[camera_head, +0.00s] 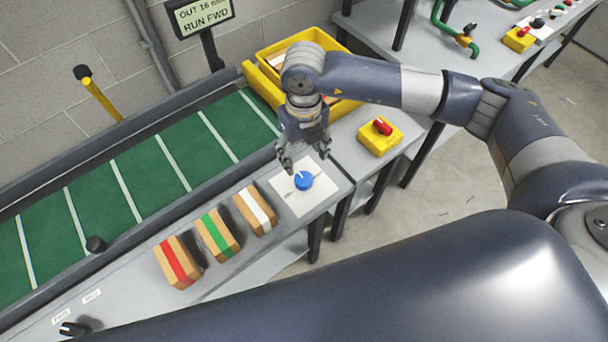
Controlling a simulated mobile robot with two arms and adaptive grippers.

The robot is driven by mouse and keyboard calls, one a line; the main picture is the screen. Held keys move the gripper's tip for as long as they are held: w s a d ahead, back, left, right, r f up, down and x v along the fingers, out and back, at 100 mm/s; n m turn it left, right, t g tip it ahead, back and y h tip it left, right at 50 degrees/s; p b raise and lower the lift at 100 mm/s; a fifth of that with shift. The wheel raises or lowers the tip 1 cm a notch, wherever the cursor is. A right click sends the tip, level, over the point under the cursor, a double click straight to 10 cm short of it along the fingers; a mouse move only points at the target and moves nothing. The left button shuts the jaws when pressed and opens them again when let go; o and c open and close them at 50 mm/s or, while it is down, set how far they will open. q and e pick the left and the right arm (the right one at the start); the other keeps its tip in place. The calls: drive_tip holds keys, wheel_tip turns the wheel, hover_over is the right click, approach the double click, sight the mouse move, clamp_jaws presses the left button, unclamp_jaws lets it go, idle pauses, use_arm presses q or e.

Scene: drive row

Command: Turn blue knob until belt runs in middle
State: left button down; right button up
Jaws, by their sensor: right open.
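The blue knob (303,181) sits on a white plate (291,197) at the right end of the grey bench. A pale pointer mark shows on it. The green belt (145,185) with white cross stripes lies in its dark frame along the left. My right gripper (305,163) is open and empty, pointing down just above and behind the knob, seemingly apart from it. A sign (201,14) at the top reads "OUT 16 mm" and "RUN FWD". My left gripper is not in view.
Boxes with red (177,263), green (216,235) and white (255,210) bands stand on the bench left of the knob. A yellow box with a red switch (380,134) is to the right. A yellow bin (262,84) stands behind. A black knob (73,328) is front left.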

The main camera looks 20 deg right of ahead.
sight(304, 179)
wheel_tip(304, 179, down, 11)
drive_tip(key=p, duration=0.2)
drive_tip(key=shift+r+p, duration=0.1)
drive_tip(key=shift+p, duration=0.2)
drive_tip(key=shift+d, duration=0.1)
drive_tip(key=shift+c, duration=0.3)
drive_tip(key=c, duration=1)
